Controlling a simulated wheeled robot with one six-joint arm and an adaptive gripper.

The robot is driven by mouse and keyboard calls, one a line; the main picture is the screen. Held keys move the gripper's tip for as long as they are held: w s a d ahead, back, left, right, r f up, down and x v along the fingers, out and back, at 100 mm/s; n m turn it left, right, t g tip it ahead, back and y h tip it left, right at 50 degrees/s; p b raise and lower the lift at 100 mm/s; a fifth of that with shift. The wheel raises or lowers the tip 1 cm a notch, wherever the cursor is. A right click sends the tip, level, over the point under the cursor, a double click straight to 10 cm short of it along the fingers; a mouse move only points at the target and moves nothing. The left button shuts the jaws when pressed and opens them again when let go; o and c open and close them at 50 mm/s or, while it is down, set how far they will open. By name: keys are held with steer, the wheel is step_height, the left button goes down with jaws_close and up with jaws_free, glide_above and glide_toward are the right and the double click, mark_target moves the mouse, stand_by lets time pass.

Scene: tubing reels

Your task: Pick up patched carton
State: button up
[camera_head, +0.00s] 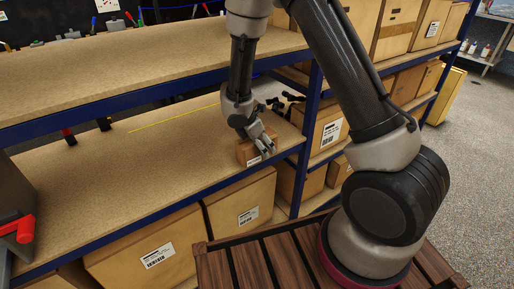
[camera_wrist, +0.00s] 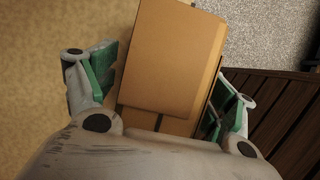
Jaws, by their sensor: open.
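A small brown carton (camera_head: 246,152) sits on the middle shelf near its front edge, with a white label low on its front. My gripper (camera_head: 264,149) is over it, pointing down, and hides part of it. In the wrist view the carton (camera_wrist: 172,55) lies between the two green-padded fingers of my gripper (camera_wrist: 163,90). A large plain cardboard panel covers much of its top. The fingers are open, one on each side; the right finger is close to the carton's side. Whether either finger touches it cannot be told.
The middle shelf (camera_head: 120,175) is bare to the left. The upper shelf (camera_head: 150,65) hangs over it behind my arm. Dark items (camera_head: 283,103) lie behind the carton. Larger labelled boxes (camera_head: 240,212) fill the shelf below. A blue upright (camera_head: 309,135) stands just right.

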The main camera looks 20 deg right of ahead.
steer(key=shift+f, duration=0.1)
stand_by(0.3)
steer(key=c, duration=1.2)
